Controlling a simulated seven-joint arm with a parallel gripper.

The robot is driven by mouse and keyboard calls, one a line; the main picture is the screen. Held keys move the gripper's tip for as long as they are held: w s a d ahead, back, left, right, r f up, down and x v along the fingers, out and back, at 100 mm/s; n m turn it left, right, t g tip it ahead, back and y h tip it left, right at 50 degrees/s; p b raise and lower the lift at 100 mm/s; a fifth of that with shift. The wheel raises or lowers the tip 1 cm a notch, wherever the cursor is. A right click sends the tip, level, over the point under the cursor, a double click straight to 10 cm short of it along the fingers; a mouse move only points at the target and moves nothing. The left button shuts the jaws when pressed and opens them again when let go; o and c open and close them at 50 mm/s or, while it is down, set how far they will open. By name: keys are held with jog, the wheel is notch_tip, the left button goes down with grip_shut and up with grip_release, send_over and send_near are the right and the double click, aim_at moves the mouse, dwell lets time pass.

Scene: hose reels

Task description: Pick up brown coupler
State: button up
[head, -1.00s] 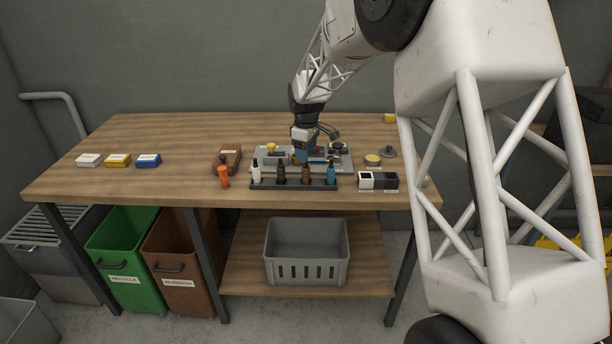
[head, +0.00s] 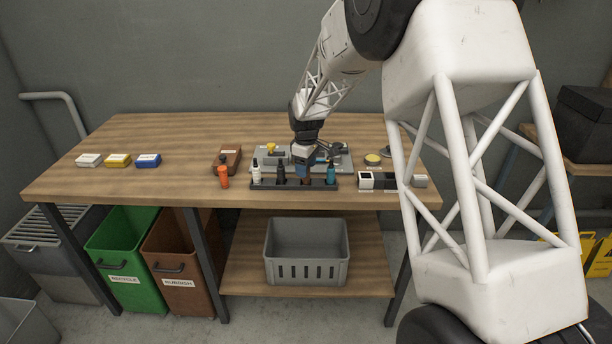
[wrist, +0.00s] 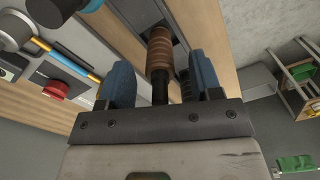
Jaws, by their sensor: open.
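The brown coupler stands upright in a dark rack (head: 262,185) near the front edge of the workbench, between a black bottle (head: 280,174) and a teal bottle (head: 331,174). In the head view my gripper (head: 304,161) is right above and behind its slot and hides most of it. In the wrist view the brown coupler (wrist: 160,48), ribbed with a dark narrow end, shows between the two blue fingers of my open gripper (wrist: 159,68). I cannot tell whether a finger touches it.
A white bottle (head: 256,173) stands in the same rack, and an orange bottle (head: 224,177) stands left of it. A grey tray (head: 262,161) with parts lies behind. White and black boxes (head: 378,181) sit to the right. The bench's left middle is mostly clear.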

jog(key=shift+f, duration=0.7)
jog(key=c, duration=1)
